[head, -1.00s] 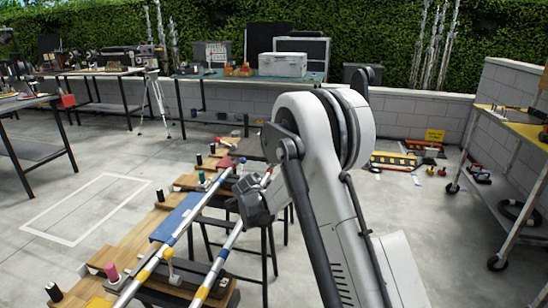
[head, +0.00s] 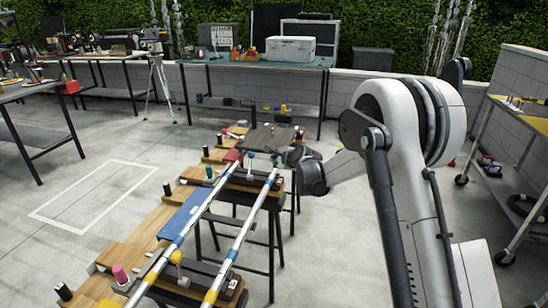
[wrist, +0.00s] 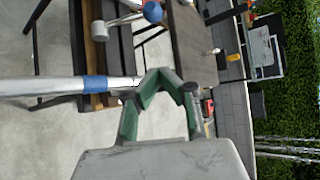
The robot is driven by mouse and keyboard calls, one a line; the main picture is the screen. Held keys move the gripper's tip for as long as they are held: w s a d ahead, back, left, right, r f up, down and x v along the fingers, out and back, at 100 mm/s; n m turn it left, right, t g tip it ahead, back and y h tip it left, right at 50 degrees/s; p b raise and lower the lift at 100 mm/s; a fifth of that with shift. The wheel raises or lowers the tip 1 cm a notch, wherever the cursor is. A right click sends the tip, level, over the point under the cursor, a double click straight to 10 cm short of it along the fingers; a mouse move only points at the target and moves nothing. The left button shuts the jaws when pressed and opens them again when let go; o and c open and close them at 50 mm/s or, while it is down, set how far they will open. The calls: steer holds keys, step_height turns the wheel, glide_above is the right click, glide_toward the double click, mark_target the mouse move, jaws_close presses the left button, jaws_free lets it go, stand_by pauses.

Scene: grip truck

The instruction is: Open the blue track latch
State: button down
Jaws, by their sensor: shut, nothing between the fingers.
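Two striped rails, the near one (head: 190,222) and the right one (head: 250,222), run along a wooden bench and form a track. A small blue knob (head: 275,159) stands by the far end of the right rail. It appears as a blue ball (wrist: 153,12) on a pale stem at the top of the wrist view. I take it for the blue latch; its exact state is unclear. My gripper (head: 292,156) is right of the knob and apart from it. In the wrist view my green-padded fingers (wrist: 165,80) are shut and empty, with a blue-banded rail end (wrist: 110,84) close beside or behind them.
A pink knob (head: 121,274), a yellow knob (head: 176,257) and several black pegs stand along the bench. A dark board (head: 270,137) lies at its far end. A cart (head: 525,118) stands to the right. Open floor lies left of the bench.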

steer(key=b+x, duration=0.1)
steer(key=x, duration=0.8)
steer(key=shift+w+a+f, duration=0.2)
steer(key=shift+w+f, duration=0.05)
steer(key=shift+s+a+r, duration=0.65)
steer(key=shift+s+a, duration=0.05)
steer(key=shift+a, duration=0.05)
steer(key=shift+s+a+r, duration=0.4)
steer(key=shift+a, duration=0.2)
steer(key=shift+b, duration=0.3)
